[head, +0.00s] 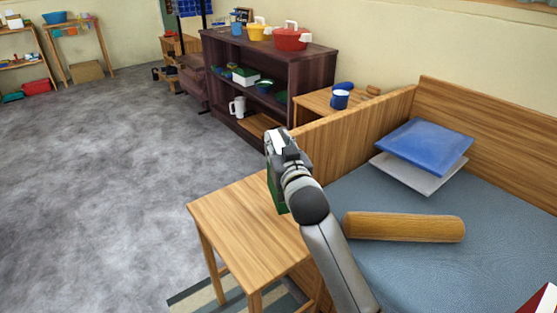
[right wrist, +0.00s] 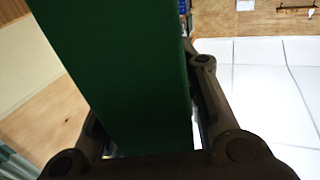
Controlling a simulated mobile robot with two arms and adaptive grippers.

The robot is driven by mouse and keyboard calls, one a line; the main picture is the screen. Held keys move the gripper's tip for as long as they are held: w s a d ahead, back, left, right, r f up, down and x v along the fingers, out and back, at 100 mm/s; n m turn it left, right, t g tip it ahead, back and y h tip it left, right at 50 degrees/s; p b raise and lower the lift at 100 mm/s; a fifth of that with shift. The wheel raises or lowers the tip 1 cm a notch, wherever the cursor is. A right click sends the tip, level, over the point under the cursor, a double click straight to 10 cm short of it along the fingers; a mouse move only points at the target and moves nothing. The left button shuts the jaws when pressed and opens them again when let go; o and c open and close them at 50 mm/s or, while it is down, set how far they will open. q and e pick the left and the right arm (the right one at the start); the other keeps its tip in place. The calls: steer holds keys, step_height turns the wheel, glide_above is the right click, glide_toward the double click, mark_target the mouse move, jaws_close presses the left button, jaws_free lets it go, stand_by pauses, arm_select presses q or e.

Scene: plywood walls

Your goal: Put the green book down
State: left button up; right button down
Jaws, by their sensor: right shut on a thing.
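The green book (head: 273,192) is mostly hidden behind my right gripper (head: 277,150) in the head view. It seems upright, at the right side of a small wooden table (head: 235,220). I cannot tell whether its lower edge touches the tabletop. In the right wrist view the green book (right wrist: 125,80) fills the middle, between the two dark fingers of my right gripper (right wrist: 150,110), which is shut on it. My left gripper is not in view.
A bed with a wooden frame (head: 360,137) stands right of the table, with a wooden roll (head: 404,227), a blue cushion (head: 424,146) and a grey cushion (head: 415,176) on it. A dark shelf (head: 270,72) stands behind. Most of the tabletop is bare.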

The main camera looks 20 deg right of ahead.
steer(key=shift+w+d+f, duration=0.1)
steer(key=shift+w+f, duration=0.25)
steer(key=shift+w+d+f+b, duration=0.15)
steer(key=shift+f+b, duration=0.6)
steer(key=shift+f, duration=1.05)
steer(key=shift+f, duration=0.15)
steer(key=c, duration=1.1)
jaws_free()
